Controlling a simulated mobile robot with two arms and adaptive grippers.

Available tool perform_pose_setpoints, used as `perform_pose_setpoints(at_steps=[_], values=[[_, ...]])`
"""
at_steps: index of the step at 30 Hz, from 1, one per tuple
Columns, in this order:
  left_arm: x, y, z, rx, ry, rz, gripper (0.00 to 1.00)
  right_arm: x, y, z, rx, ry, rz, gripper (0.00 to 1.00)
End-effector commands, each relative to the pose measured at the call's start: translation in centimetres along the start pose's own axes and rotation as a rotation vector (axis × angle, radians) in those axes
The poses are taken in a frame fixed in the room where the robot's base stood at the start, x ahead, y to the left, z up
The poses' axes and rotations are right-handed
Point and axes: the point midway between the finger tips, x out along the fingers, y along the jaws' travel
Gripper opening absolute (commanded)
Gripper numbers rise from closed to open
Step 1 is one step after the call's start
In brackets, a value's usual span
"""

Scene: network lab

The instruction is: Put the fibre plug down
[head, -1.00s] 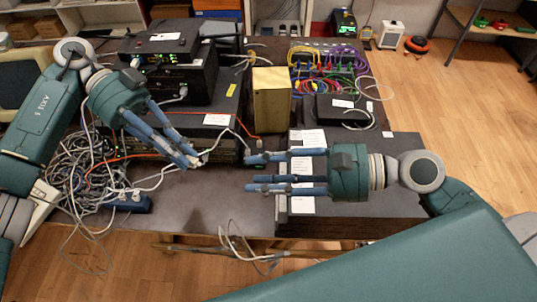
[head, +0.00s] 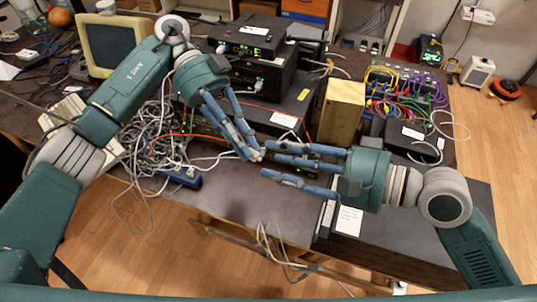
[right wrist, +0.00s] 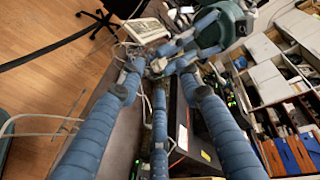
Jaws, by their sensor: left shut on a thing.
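My left gripper (head: 249,154) is shut on a small pale thing, which I take to be the fibre plug (head: 258,155), above the front edge of the bench. The fingers hide most of the plug. My right gripper (head: 265,160) reaches in from the right with its fingers spread and nothing visibly held. Its fingertips are close to the left fingertips; I cannot tell whether they touch. In the right wrist view the left gripper (right wrist: 172,62) shows just beyond the right gripper's spread fingers.
A heap of tangled grey cables (head: 150,135) lies at the left, with a blue power strip (head: 182,177). Black stacked devices (head: 262,72) and a tan box (head: 342,110) stand behind. A colourful patch panel (head: 405,92) is at the right. The bench front (head: 230,195) has a bare strip.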

Motion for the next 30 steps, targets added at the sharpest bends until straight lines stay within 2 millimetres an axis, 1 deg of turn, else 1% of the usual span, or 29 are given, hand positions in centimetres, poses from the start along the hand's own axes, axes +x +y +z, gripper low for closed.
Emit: perform_pose_setpoints(at_steps=[1,3,6,10,17,18,23,24,27,28,29,30], values=[[0.0,0.0,0.0,0.000,0.000,0.000,0.00,0.8,-0.1,0.0,0.000,-0.002,-0.004,0.35],[0.0,0.0,0.0,0.000,0.000,0.000,0.00,1.6,-0.1,0.0,0.002,-0.001,-0.003,0.35],[0.0,0.0,0.0,0.000,0.000,0.000,0.00,2.5,-0.1,0.0,0.002,-0.001,-0.002,0.35],[0.0,0.0,0.0,0.000,0.000,0.000,0.00,3.0,0.0,-0.1,0.000,0.001,0.001,0.35],[0.0,0.0,0.0,0.000,0.000,0.000,0.00,3.1,0.1,0.0,0.001,0.001,0.001,0.35],[0.0,0.0,0.0,0.000,0.000,0.000,0.00,3.1,0.1,0.0,0.001,0.001,0.001,0.33],[0.0,0.0,0.0,0.000,0.000,0.001,0.00,3.0,0.1,0.0,0.000,0.001,0.001,0.01],[0.0,0.0,0.0,0.000,0.000,0.001,0.00,3.0,0.0,-0.1,0.000,0.001,0.001,0.00],[0.0,0.0,0.0,0.000,0.000,0.002,0.00,3.0,0.0,-0.1,-0.001,0.002,0.000,0.00],[0.0,0.1,0.0,0.000,0.000,0.002,0.00,3.0,0.0,-0.1,-0.001,0.003,0.000,0.19],[0.0,0.1,0.0,0.000,0.000,0.003,0.00,3.0,0.0,-0.1,-0.001,0.003,0.000,0.25],[0.0,0.1,0.0,0.000,0.000,0.002,0.00,3.0,0.0,-0.1,-0.001,0.003,0.000,0.33]])
